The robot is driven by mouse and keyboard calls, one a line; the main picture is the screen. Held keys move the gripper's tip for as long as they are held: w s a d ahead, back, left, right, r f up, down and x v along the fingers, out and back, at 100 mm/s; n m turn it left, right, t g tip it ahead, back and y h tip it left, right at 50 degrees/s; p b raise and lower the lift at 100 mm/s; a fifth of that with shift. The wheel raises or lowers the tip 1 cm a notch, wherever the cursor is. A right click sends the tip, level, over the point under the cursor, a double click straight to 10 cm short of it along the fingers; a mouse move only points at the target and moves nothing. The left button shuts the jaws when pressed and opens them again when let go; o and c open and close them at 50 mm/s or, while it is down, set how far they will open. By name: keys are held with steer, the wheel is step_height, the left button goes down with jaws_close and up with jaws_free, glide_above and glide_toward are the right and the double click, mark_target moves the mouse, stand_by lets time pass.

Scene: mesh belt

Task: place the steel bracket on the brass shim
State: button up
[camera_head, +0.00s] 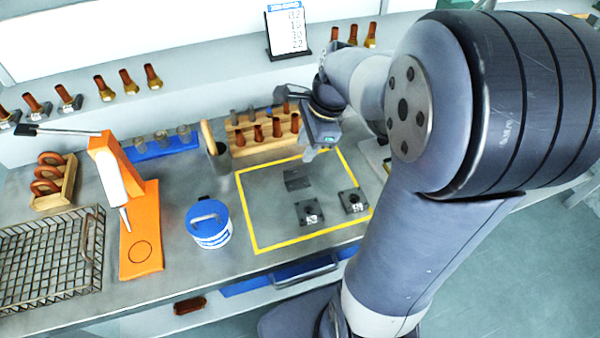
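Inside a yellow-taped square (249,218) on the grey bench lie several small dark pieces. A flat dark plate (297,180) lies near the middle. Two dark square pieces with raised round centres and white labels, one (309,213) at the front and one (353,201) at the right, sit nearer the front edge. I cannot tell which of these is the steel bracket, and no clearly brass-coloured shim shows. My gripper (315,153) hangs above the back of the square, pointing down, behind and above the flat plate. Its fingers are too small to tell open from shut.
A blue-and-white tub (209,223) stands left of the square. An orange press (140,230) and a wire basket (50,255) are farther left. A wooden rack (262,139) of copper-coloured parts and a blue rack (160,147) stand behind. The left part of the square is clear.

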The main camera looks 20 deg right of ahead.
mark_target(295, 171)
steer(key=x, duration=0.3)
steer(key=shift+f, duration=0.35)
steer(key=shift+s+a+x, duration=0.1)
steer(key=shift+s+x, duration=0.05)
steer(key=shift+x, duration=1.2)
steer(key=shift+s+a+x, duration=0.1)
steer(key=shift+x, duration=1.25)
jaws_close()
